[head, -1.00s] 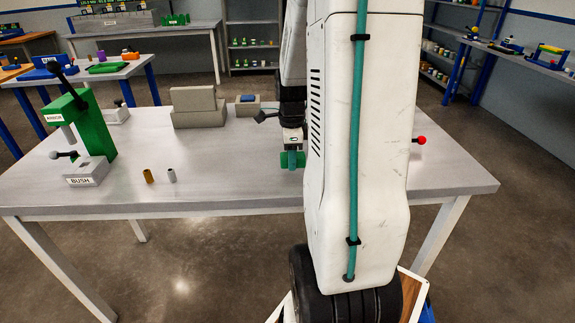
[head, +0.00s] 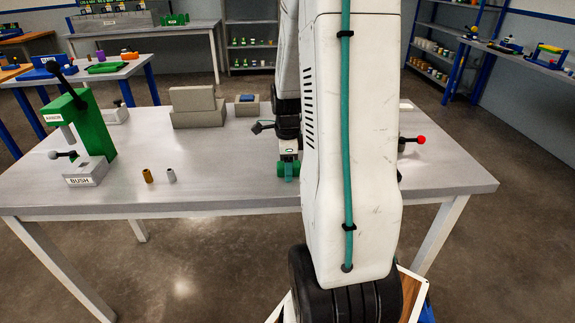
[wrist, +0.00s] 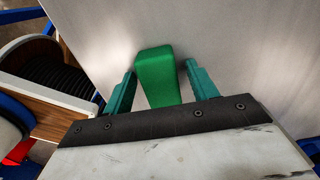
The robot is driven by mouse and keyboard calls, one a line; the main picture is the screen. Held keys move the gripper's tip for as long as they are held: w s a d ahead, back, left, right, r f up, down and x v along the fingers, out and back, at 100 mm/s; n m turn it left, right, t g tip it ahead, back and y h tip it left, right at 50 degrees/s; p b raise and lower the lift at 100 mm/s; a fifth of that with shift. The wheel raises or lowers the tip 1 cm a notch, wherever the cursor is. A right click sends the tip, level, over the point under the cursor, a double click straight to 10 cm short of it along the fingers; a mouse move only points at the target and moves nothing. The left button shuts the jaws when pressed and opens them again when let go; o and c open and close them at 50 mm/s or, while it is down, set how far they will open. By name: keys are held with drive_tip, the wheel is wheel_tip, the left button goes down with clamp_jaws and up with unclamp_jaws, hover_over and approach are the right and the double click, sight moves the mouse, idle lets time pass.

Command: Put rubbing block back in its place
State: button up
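The rubbing block, a green tapered block (wrist: 157,80), sits between the two teal fingers of my gripper (wrist: 160,66) in the wrist view. In the head view my gripper (head: 289,171) hangs over the right half of the grey table (head: 230,190), just left of my own white arm. The block is hard to make out between the fingers there. My arm hides part of the table behind it.
A green arbor press (head: 92,128) stands at the table's left, with brass (head: 148,176) and grey (head: 171,175) bushes nearby. A grey stepped block (head: 198,108) and a small grey holder (head: 247,106) stand at the back. A red-knobbed lever (head: 421,140) shows right of my arm. The front middle is clear.

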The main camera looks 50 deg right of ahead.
drive_tip(key=shift+r, duration=0.1)
wheel_tip(320, 180, up, 12)
drive_tip(key=a+r+n, duration=0.4)
drive_tip(key=a+n, duration=0.1)
drive_tip(key=a, duration=0.3)
drive_tip(key=s+a+r+n, duration=0.1)
drive_tip(key=s+a+n, duration=0.3)
drive_tip(key=a+n, duration=0.3)
drive_tip(key=s+a+n, duration=0.4)
drive_tip(key=a+n, duration=0.3)
drive_tip(key=n, duration=0.1)
drive_tip(key=s+a+r+n+t, duration=0.1)
drive_tip(key=s+a+n, duration=0.3)
drive_tip(key=a+n, duration=0.3)
drive_tip(key=shift+s+a+r+n, duration=0.3)
drive_tip(key=shift+s+a+n, duration=0.1)
drive_tip(key=shift+a, duration=0.2)
